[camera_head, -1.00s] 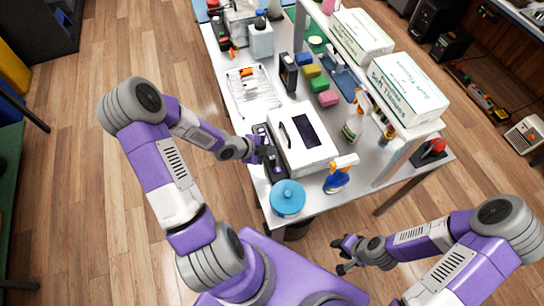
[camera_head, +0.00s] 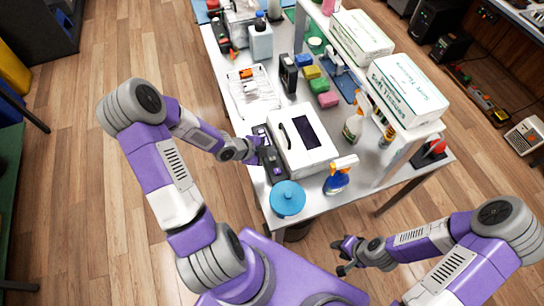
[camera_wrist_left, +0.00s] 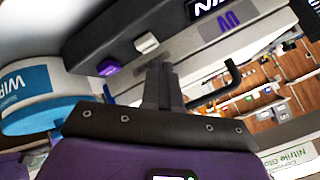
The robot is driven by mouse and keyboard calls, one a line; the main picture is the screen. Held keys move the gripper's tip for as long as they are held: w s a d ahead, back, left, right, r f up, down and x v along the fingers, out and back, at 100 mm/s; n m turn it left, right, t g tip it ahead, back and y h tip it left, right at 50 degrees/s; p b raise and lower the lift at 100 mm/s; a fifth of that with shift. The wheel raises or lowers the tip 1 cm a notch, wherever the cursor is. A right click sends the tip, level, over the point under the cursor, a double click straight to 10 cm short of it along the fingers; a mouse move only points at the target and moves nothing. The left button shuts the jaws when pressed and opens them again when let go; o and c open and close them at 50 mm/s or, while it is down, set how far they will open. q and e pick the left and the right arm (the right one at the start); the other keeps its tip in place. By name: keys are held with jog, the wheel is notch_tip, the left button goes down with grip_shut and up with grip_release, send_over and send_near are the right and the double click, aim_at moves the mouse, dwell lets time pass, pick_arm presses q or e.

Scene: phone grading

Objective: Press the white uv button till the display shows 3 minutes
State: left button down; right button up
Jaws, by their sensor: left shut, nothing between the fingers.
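The white box (camera_head: 303,150) with a dark window lies near the table's front end, its dark front panel (camera_head: 274,166) facing my left arm. In the left wrist view, that panel carries a white button (camera_wrist_left: 147,43) and a purple button (camera_wrist_left: 108,66). Purple UV lettering (camera_wrist_left: 229,19) and part of a dark display (camera_wrist_left: 208,5) show upside down. The display's number is cut off. My left gripper (camera_wrist_left: 164,82) is shut and empty, its tips just below the white button in the picture; contact cannot be told. My right gripper (camera_head: 346,256) is open and empty, off the table.
A blue-lidded wipes tub (camera_head: 288,198) stands beside the box, close to my left gripper. A blue spray bottle (camera_head: 340,178) stands at the box's near right corner.

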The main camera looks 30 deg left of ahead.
aim_at(270, 159)
dwell(0.8)
pick_arm(q)
jog(key=shift+f+b, duration=0.4)
jog(key=shift+f, duration=0.05)
jog(key=shift+f+b, duration=0.4)
jog(key=shift+f, duration=0.05)
dwell(0.5)
jog(key=shift+r, duration=0.1)
jog(key=shift+r+p, duration=0.8)
jog(key=shift+p, duration=0.05)
notch_tip(270, 159, up, 5)
jog(key=p, duration=0.4)
jog(key=shift+p, duration=0.4)
dwell(0.5)
